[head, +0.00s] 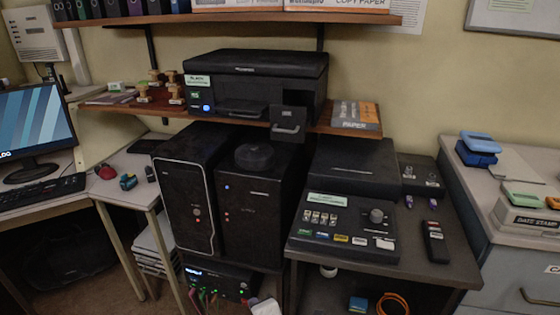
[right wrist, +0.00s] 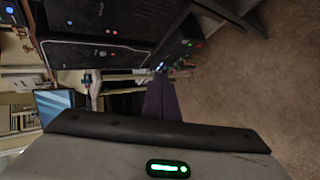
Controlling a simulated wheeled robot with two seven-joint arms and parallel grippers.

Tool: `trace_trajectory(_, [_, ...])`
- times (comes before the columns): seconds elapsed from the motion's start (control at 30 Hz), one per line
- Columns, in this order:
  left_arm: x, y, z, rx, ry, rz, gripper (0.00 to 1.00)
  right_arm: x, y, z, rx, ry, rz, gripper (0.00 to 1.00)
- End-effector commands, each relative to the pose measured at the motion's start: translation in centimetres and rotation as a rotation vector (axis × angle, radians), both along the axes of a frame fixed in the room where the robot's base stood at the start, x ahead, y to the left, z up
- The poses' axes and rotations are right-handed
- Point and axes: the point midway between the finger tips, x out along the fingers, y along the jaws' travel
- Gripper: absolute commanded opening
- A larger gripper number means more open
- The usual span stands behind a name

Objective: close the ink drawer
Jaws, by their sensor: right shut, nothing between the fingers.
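The ink drawer (head: 289,122) is a dark front with a grey handle at the right of the black printer (head: 250,80). It stands out from the printer's front, so it is open. The printer sits on a wooden shelf. My right gripper shows in the right wrist view (right wrist: 160,82) as dark purple fingers, shut and empty. In the head view a pale tip of it (head: 264,305) shows at the bottom edge, well below the drawer and apart from it. My left gripper is not in view.
The shelf (head: 215,117) also bears stamps and a book (head: 355,115). Below stand two black towers (head: 187,190) and a lit box (head: 215,280) with cables. A control panel (head: 345,225) stands on the desk at right. Space in front of the drawer is clear.

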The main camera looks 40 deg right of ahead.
Motion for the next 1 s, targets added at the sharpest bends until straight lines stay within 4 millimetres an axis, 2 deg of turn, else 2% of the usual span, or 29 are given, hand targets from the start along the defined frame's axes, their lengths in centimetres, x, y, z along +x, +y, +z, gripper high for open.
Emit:
trace_trajectory(0.03, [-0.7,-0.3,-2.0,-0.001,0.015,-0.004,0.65,3.2,-1.1,2.4,-0.222,-0.043,0.047,0.0])
trace_trajectory(0.07, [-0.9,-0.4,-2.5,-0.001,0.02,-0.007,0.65,4.5,-1.8,4.2,-0.361,-0.052,0.067,0.0])
trace_trajectory(0.1, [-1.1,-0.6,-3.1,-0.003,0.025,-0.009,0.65,6.1,-2.9,6.8,-0.543,-0.06,0.078,0.0])
trace_trajectory(0.17, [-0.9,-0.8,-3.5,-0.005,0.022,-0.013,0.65,7.7,-4.3,10.9,-0.794,-0.054,0.071,0.0])
trace_trajectory(0.2, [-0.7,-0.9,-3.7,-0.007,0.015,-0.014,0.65,8.5,-5.2,13.6,-0.948,-0.04,0.053,0.0])
trace_trajectory(0.3, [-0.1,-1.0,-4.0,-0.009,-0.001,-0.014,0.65,9.0,-6.9,19.8,-1.252,0.024,-0.023,0.0])
trace_trajectory(0.43, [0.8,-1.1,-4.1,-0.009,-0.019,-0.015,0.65,8.3,-8.2,25.5,-1.487,0.123,-0.126,0.0])
trace_trajectory(0.53, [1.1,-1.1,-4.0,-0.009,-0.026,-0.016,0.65,7.7,-8.6,27.7,-1.573,0.175,-0.174,0.0])
trace_trajectory(0.67, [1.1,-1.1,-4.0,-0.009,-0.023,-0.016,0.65,7.9,-9.3,28.9,-1.607,0.204,-0.195,0.0])
trace_trajectory(1.0, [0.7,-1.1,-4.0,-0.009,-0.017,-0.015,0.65,12.1,-14.1,30.0,-1.609,0.204,-0.196,0.0])
